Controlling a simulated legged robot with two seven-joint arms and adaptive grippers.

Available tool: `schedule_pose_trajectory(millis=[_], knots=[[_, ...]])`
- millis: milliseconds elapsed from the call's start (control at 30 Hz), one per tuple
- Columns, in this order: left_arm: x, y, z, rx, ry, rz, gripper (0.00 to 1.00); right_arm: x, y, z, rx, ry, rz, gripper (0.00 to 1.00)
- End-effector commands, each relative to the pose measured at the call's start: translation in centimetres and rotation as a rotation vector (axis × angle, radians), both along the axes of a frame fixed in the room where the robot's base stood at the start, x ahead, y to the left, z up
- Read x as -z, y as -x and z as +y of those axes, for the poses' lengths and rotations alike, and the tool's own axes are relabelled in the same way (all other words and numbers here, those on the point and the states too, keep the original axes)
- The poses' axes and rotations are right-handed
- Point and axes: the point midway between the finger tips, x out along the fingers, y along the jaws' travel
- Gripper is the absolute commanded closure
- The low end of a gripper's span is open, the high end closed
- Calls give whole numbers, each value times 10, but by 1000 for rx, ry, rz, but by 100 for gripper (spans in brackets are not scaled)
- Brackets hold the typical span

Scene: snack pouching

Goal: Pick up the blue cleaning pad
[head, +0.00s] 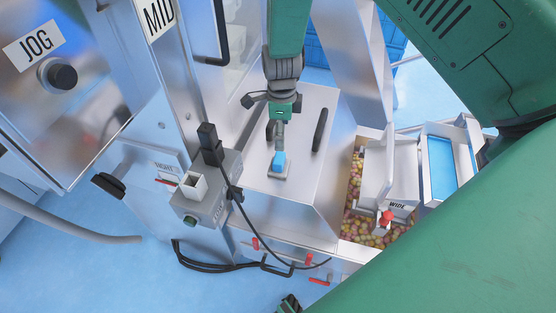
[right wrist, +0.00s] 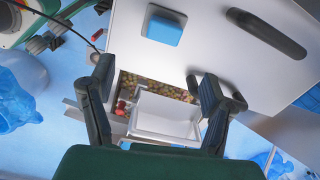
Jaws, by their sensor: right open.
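The black handle (head: 320,130) stands up beside the pad. A snack-filled bin (head: 352,190) and a chute marked WIDE (head: 390,180) lie to the right. A control box (head: 205,190) with a black cable stands to the left. Red levers (head: 320,282) stick out in front.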

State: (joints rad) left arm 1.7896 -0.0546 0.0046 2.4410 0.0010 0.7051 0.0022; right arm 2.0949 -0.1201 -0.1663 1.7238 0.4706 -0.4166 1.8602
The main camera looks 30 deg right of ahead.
Motion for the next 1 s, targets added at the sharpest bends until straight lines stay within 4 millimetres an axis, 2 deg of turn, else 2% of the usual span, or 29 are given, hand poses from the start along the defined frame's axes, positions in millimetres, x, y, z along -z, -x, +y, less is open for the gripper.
schedule_pose_trajectory(millis=[67, 167, 500, 767, 1000], knots=[[-2, 0, 0, 0, 0, 0, 80, -9, -8, 2, 65, -14, -2, 28], [-1, 0, 0, 0, 0, 0, 80, -3, -10, 3, 97, -21, 1, 28], [5, 0, 0, 0, 0, 0, 80, 61, -9, 3, 95, -20, 2, 28], [6, 0, 0, 0, 0, 0, 80, 80, -9, 3, 94, -20, 0, 28], [8, 0, 0, 0, 0, 0, 80, 116, -11, 3, 93, -20, 0, 28]])
